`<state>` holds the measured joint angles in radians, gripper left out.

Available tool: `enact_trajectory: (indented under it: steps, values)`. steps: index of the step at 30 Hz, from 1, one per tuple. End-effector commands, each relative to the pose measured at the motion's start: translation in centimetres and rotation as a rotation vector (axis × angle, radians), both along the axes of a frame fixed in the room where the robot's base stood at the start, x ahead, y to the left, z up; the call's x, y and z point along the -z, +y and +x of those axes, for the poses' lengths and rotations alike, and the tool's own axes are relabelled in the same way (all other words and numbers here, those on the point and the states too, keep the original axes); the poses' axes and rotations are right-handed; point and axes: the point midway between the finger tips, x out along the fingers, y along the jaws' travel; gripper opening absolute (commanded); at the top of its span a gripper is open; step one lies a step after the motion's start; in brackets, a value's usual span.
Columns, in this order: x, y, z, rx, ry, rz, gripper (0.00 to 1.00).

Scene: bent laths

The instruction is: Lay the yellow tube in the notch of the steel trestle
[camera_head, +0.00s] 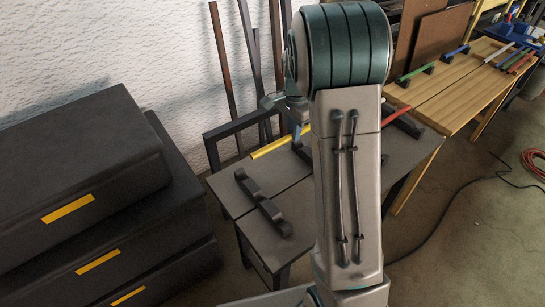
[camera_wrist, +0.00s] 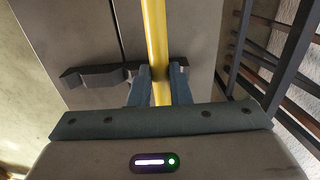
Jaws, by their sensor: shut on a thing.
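My gripper (camera_wrist: 159,78) is shut on the yellow tube (camera_wrist: 155,35), which runs away from between the fingers up the wrist view. In the head view the yellow tube (camera_head: 272,147) shows over the back of the dark table, its right part hidden behind my arm. A dark notched support (camera_head: 262,200), which looks like a trestle, lies on the table in front of the tube. A dark notched piece (camera_wrist: 95,76) also shows left of the fingers in the wrist view. I cannot tell whether the tube touches anything below.
The dark table (camera_head: 315,222) has bare room at its front. A red rod (camera_head: 396,115) and another dark support (camera_head: 406,124) are right of my arm. Black stepped boxes (camera_head: 80,180) stand left. Dark bars (camera_head: 224,75) lean at the wall. A wooden table (camera_head: 455,95) holds several coloured rods.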

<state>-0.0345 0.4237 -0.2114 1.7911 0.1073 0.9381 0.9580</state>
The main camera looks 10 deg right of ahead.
Motion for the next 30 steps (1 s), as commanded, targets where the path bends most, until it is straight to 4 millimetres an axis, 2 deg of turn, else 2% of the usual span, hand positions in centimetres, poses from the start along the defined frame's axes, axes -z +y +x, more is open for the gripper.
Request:
enact_trajectory:
  steps: [3,6,10,14,22,30]
  values:
    - [1.7,2.9,-0.4,-0.007,0.002,0.000,0.00]
    - [2.9,4.7,-0.6,-0.005,0.002,-0.001,0.00]
    - [3.7,6.1,-0.8,-0.003,0.000,-0.001,0.00]
    - [4.2,6.5,-0.8,-0.002,0.000,-0.001,0.00]
    - [7.8,6.4,-0.8,-0.001,0.002,-0.001,0.00]
    - [8.0,6.4,-0.8,-0.002,-0.001,-0.001,0.00]
